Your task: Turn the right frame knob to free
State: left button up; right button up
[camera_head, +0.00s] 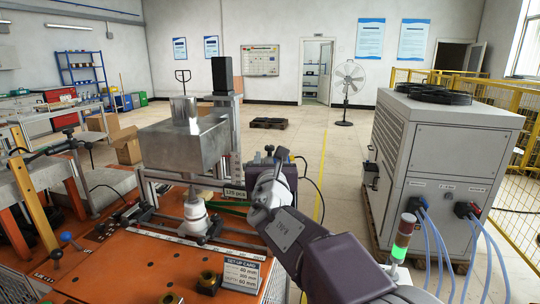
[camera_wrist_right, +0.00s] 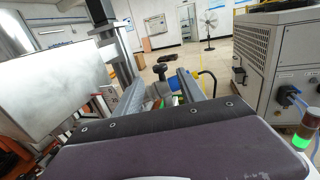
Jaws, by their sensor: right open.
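My right arm reaches in from the lower right in the head view, and its gripper (camera_head: 272,172) is beside the right end of the metal frame, partly hidden by its own wrist. In the right wrist view the two fingers of the gripper (camera_wrist_right: 162,85) are spread apart. A small dark knob (camera_wrist_right: 160,71) shows beyond and between them, with a grey fitting under it. I cannot tell whether the fingers touch it, nor read its setting. The frame carries a large metal block (camera_head: 185,147), left of my gripper. My left gripper is not in view.
The orange table (camera_head: 140,262) holds a set-up card (camera_head: 241,274) and brass-coloured fittings. A grey chiller unit (camera_head: 432,150) with blue hoses stands at right, near a signal light (camera_head: 403,238) lit green. The floor behind is mostly open.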

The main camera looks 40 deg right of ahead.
aim_at(270, 149)
jog(key=x, duration=0.9)
jog(key=shift+w+d+p, duration=0.1)
jog(key=shift+p, duration=0.2)
grip_shut()
